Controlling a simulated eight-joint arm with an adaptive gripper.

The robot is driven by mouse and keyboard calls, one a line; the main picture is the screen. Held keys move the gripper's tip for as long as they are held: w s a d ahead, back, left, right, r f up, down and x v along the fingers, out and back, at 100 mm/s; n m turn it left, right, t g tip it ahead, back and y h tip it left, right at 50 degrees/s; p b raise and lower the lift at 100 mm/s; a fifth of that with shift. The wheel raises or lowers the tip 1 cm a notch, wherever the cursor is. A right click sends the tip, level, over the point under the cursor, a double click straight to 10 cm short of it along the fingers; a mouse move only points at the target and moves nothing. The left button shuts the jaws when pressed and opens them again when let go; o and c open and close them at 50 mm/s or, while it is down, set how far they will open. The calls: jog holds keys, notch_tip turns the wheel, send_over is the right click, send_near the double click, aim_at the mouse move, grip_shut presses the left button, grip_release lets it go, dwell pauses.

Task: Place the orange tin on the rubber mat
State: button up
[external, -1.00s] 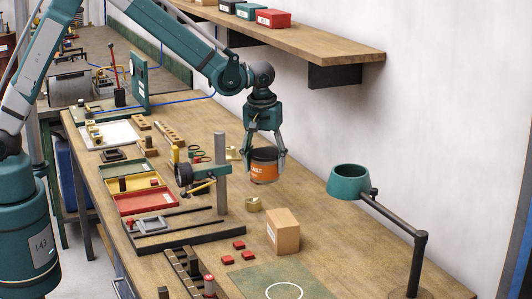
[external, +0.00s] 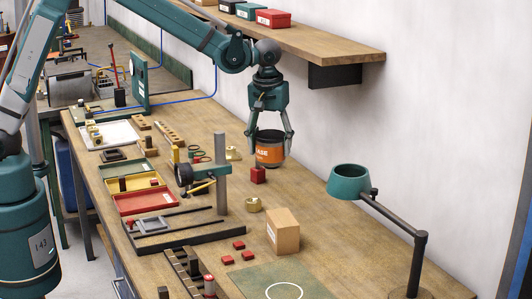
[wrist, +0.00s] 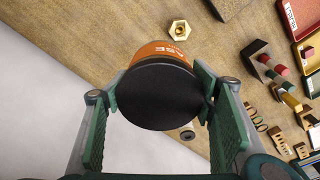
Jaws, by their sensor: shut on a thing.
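My gripper (external: 270,136) is shut on the orange tin (external: 270,155), which has a dark rim and a label ending in "ASE". The tin hangs upright above the bench near the wall. In the wrist view the tin's black top (wrist: 160,97) sits between my two green-padded fingers, with the orange label (wrist: 165,48) beyond it. The green rubber mat (external: 255,278) lies flat at the near end of the bench, with a white circle on it, cut off by the picture edge. The tin is well back from the mat.
A brass nut (external: 253,205), a cardboard box (external: 283,231) and several small red blocks (external: 239,245) lie between tin and mat. A grey post (external: 221,170) rises left; a green lamp (external: 349,181) stands right.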

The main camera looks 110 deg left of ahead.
jog(key=w+d, duration=0.6)
jog(key=d, duration=0.8)
jog(key=w+d, duration=0.6)
jog(key=d, duration=0.8)
jog(key=w+d, duration=0.6)
jog(key=d, duration=0.8)
jog(key=shift+m, duration=0.4)
jog(key=shift+d+f+p, duration=0.1)
jog(key=shift+d+f, duration=0.1)
jog(key=shift+f, duration=0.65)
jog(key=shift+d+f+p, duration=0.1)
jog(key=shift+d+f, duration=0.1)
jog(key=shift+f, duration=0.65)
jog(key=shift+d+f+p, duration=0.1)
jog(key=shift+d+f, duration=0.1)
jog(key=shift+f, duration=0.65)
jog(key=shift+f, duration=0.1)
jog(key=shift+f, duration=3.05)
jog(key=shift+f, duration=0.1)
jog(key=shift+f, duration=1.75)
jog(key=shift+f, duration=0.1)
